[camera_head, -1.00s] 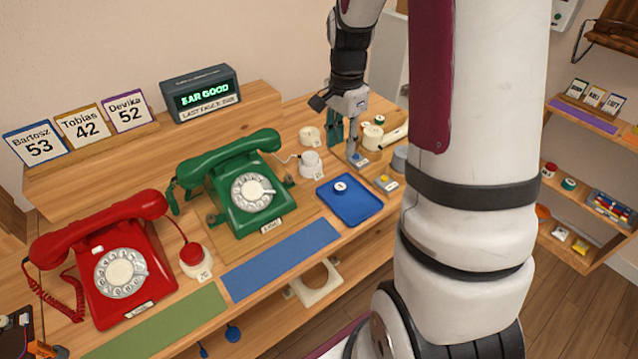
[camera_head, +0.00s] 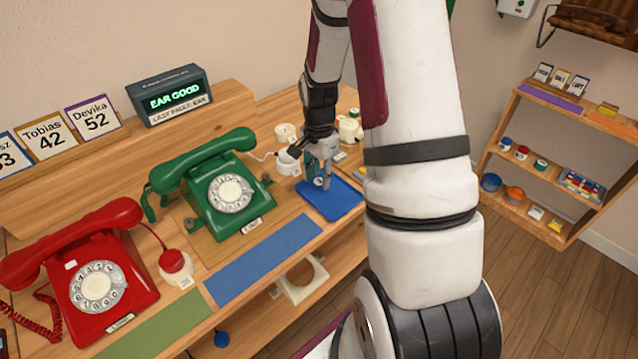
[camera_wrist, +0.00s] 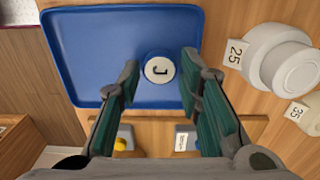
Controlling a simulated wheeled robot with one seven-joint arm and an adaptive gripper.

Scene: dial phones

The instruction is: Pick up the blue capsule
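A small round capsule with a blue rim and a white face marked "J" (camera_wrist: 159,69) lies on the blue tray (camera_wrist: 95,50), near the tray's edge closest to my gripper in the wrist view. My gripper (camera_wrist: 161,66) is open, with one green-padded finger on each side of the capsule and a visible gap on both sides. In the head view my gripper (camera_head: 317,184) points down over the blue tray (camera_head: 340,200), and its fingers partly cover the capsule. I cannot tell how far the fingertips are above the tray.
A white round part tagged 25 (camera_wrist: 275,55) stands right of the tray in the wrist view. The green phone (camera_head: 225,185) and red phone (camera_head: 95,265) stand to the left. A shelf (camera_head: 500,190) at right holds small capped items, including a blue one (camera_head: 505,144).

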